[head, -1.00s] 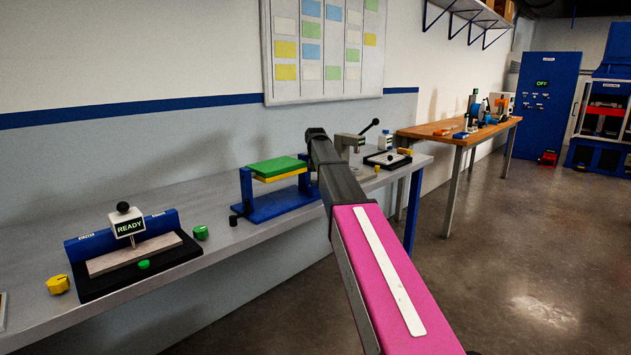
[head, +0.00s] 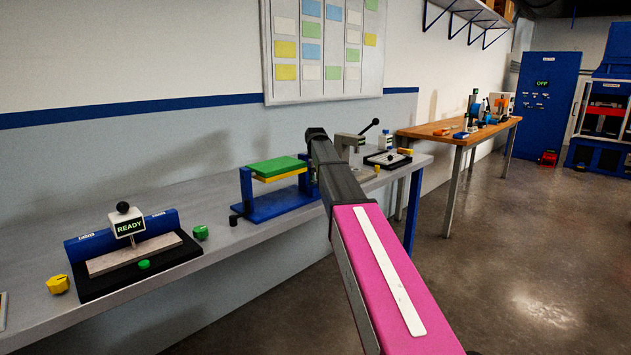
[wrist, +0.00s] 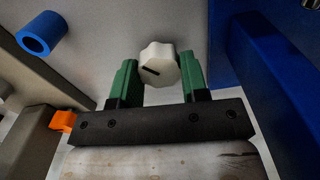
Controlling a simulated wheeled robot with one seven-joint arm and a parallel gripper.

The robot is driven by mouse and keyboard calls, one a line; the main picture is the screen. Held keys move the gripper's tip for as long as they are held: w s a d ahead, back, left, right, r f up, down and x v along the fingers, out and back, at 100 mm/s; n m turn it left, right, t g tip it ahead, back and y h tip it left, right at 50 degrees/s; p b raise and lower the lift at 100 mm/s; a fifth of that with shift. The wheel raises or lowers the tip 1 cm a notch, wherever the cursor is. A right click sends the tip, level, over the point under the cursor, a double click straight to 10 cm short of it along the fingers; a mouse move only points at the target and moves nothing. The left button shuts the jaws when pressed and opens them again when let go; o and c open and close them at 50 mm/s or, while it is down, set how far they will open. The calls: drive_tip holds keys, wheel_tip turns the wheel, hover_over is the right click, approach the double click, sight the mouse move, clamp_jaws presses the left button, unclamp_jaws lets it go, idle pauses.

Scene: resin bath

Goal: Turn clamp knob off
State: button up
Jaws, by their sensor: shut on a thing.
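In the wrist view a white, lobed knob (wrist: 158,65) with a dark slot mark sits on a pale grey panel (wrist: 115,22). The mark runs at a slant. My gripper (wrist: 156,80) has its two green fingers on either side of the knob, shut on it. In the head view my arm hides the gripper and the knob, and no label by the knob can be read.
In the wrist view a blue block (wrist: 275,90) stands close on the right, a blue ring (wrist: 41,34) is at upper left, and an orange piece (wrist: 63,121) is at lower left. In the head view a grey bench (head: 215,250) holds several fixtures.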

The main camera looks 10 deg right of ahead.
sight(316, 181)
drive_tip(key=n, duration=0.5)
drive_tip(key=shift+n, duration=2.5)
drive_tip(key=o, duration=0.9)
drive_tip(key=shift+o, duration=0.2)
wheel_tip(316, 181, up, 11)
